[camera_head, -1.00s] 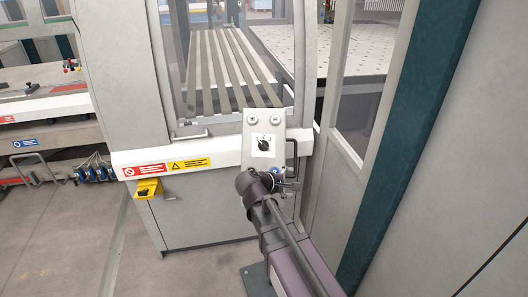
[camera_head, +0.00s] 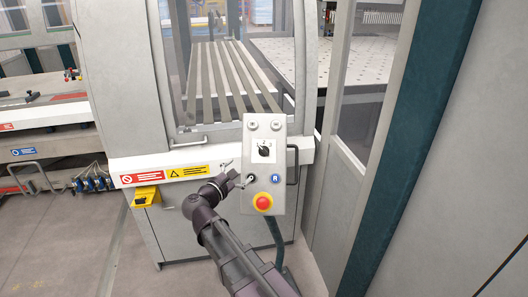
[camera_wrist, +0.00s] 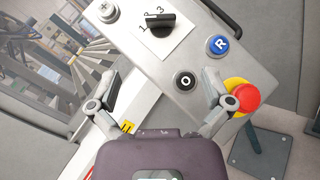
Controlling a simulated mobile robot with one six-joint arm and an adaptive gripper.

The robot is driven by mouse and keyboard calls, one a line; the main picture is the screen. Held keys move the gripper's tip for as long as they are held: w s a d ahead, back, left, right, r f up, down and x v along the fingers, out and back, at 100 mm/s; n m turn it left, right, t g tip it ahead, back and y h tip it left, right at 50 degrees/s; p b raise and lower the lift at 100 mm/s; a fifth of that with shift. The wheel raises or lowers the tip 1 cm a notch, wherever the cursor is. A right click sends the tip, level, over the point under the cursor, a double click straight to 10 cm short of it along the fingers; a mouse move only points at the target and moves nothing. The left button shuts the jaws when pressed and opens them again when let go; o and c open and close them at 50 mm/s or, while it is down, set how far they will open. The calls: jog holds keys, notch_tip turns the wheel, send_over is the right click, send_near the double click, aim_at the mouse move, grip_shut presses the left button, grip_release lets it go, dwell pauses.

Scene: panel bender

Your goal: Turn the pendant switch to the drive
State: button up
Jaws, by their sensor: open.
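My gripper (camera_head: 237,174) is at the pendant's lower left edge, below and left of the switch. In the wrist view its fingers (camera_wrist: 164,84) are spread wide and empty, apart from the switch. The right finger is near the black button (camera_wrist: 185,81).
The pendant also carries a blue R button (camera_wrist: 217,45) and a red emergency stop (camera_head: 263,202) on yellow. A black handle (camera_head: 293,164) runs along its right side. A yellow box (camera_head: 146,196) is left on the machine. Grey floor is clear at left.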

aim_at(264, 153)
jog(key=x, duration=1.3)
jog(key=shift+w+d+f, duration=0.1)
jog(key=shift+w+d, duration=0.15)
jog(key=shift+w, duration=0.05)
jog(key=c, duration=1.1)
